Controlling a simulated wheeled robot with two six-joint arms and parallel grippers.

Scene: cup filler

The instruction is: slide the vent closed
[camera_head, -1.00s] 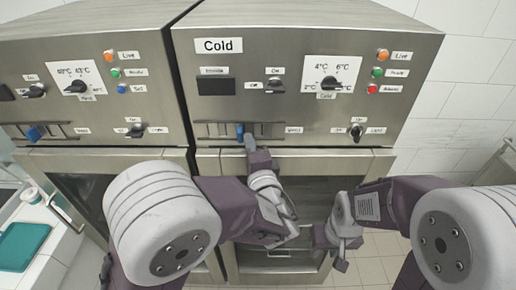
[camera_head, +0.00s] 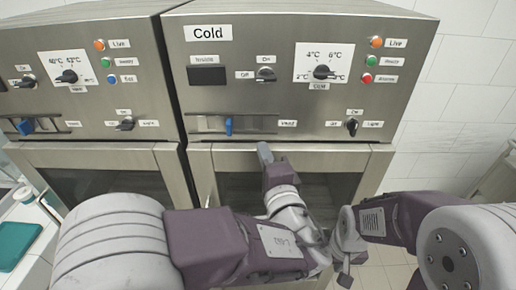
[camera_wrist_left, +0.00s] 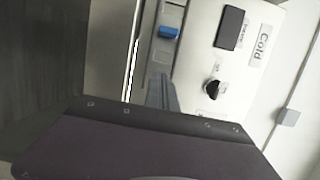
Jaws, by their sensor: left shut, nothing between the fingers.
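The vent of the Cold cabinet is a slotted metal strip (camera_head: 258,124) low on the front panel. Its blue slider tab (camera_head: 229,126) stands near the middle of the track. In the left wrist view the blue tab (camera_wrist_left: 168,33) shows beyond my fingertips. My left gripper (camera_head: 264,150) is shut and empty, to the right of the tab and lower, apart from it. Its fingers also show in the left wrist view (camera_wrist_left: 160,82). My right gripper (camera_head: 344,258) hangs low in front of the cabinet door, away from the vent; its jaw state is unclear.
A cabinet on the left has its own vent with a blue tab (camera_head: 25,126). Above the Cold vent are a dial (camera_head: 323,72) and a knob (camera_head: 266,74). A light knob (camera_head: 352,126) is to the right. The door's top edge (camera_head: 330,158) runs below the panel.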

